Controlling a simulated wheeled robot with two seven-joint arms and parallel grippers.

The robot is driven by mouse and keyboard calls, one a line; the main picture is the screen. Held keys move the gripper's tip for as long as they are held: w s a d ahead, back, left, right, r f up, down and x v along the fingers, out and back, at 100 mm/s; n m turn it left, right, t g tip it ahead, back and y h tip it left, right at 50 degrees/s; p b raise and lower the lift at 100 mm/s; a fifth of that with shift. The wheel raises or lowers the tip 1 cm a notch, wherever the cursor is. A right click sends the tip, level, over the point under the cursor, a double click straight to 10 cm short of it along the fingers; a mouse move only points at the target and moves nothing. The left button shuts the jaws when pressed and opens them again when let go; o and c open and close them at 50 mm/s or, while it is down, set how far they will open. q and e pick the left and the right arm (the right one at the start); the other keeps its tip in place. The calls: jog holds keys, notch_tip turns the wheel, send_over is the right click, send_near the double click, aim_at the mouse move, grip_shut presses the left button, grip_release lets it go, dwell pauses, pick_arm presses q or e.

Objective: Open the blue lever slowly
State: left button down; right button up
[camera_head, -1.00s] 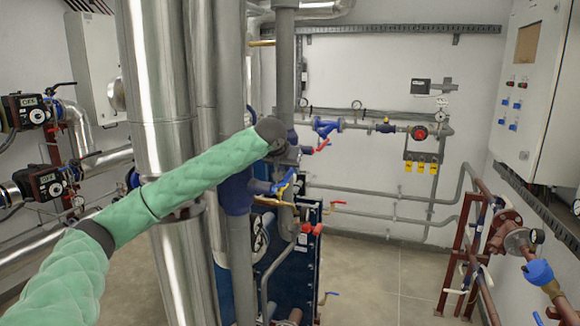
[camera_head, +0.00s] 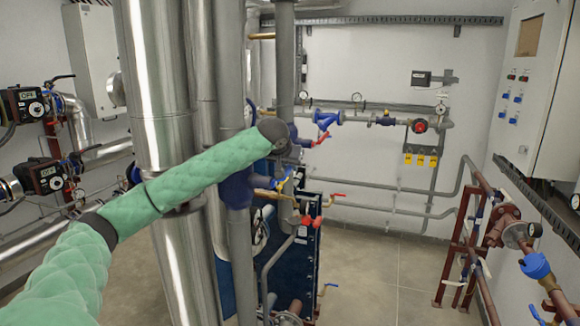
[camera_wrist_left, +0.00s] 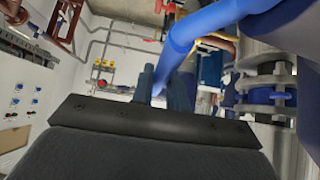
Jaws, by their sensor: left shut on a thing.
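The blue lever (camera_wrist_left: 205,28) runs large across the top of the left wrist view, from the upper right down to my left gripper. My left gripper (camera_wrist_left: 162,86) has its two fingers on either side of the lever's end and is shut on it. In the head view my green left arm reaches from the lower left past the steel pipes. The lever (camera_head: 281,184) shows there only as a small blue piece beside the grey pipework, and the gripper is hard to make out. My right gripper is in neither view.
Thick steel pipes (camera_head: 160,110) stand close beside my left forearm. A dark blue plate exchanger (camera_head: 303,255) with red-handled valves is below the gripper. A red pipe frame (camera_head: 462,235) and a wall cabinet (camera_head: 535,90) are at the right. The floor (camera_head: 375,280) between is clear.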

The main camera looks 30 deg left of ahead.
pick_arm(q)
jog(key=shift+s+r+t+b, duration=0.1)
jog(key=shift+t+b, duration=0.4)
jog(key=shift+b, duration=0.5)
jog(key=shift+r+b, duration=0.3)
jog(key=shift+r, duration=0.25)
jog(key=c, duration=1.4)
grip_release()
jog(key=shift+s, duration=0.1)
